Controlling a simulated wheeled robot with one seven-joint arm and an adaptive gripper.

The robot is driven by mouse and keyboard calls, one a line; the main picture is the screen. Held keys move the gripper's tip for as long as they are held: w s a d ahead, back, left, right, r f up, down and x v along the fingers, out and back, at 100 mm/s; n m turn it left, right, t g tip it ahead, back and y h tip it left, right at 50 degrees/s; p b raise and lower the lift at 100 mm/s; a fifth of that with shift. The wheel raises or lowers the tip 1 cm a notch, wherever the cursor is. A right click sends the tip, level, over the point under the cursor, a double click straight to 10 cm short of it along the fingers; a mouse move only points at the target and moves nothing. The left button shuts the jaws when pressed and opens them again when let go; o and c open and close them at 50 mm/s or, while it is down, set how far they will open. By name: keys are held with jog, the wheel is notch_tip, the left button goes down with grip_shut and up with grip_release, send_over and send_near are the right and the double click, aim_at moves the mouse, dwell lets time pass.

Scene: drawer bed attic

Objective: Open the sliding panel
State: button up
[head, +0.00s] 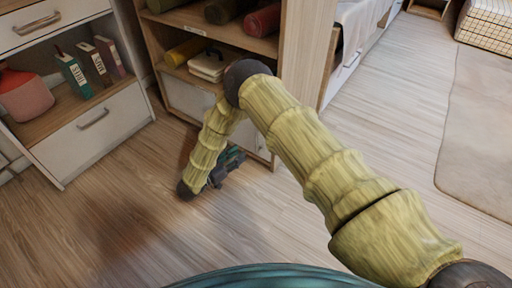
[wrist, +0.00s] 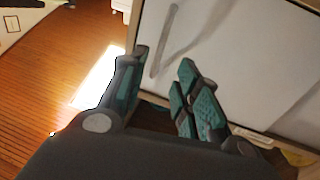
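A pale panel (wrist: 235,50) with a thin grey handle (wrist: 157,62) fills the upper right of the wrist view, tilted in the picture. The same front seems to be the pale panel (head: 187,101) low in the middle shelf unit in the head view, partly hidden by my arm. My gripper (head: 229,166) is low in front of that unit, near the floor. In the wrist view my gripper (wrist: 164,60) is open, with its teal-padded fingers apart and nothing held. The handle appears between the fingertips in the picture; I cannot tell whether they touch it.
At left stands a cabinet with a handled drawer (head: 93,126), books (head: 92,64) and a red vase (head: 24,95). A pale box (head: 208,65) sits on the shelf above the panel. Wooden floor (head: 110,215) is clear at front left. A beige rug (head: 478,135) lies at right.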

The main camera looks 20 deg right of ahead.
jog(key=b, duration=0.5)
send_over(256, 151)
jog(key=shift+w+d, duration=0.1)
jog(key=shift+w, duration=0.15)
jog(key=shift+c, duration=0.5)
grip_shut()
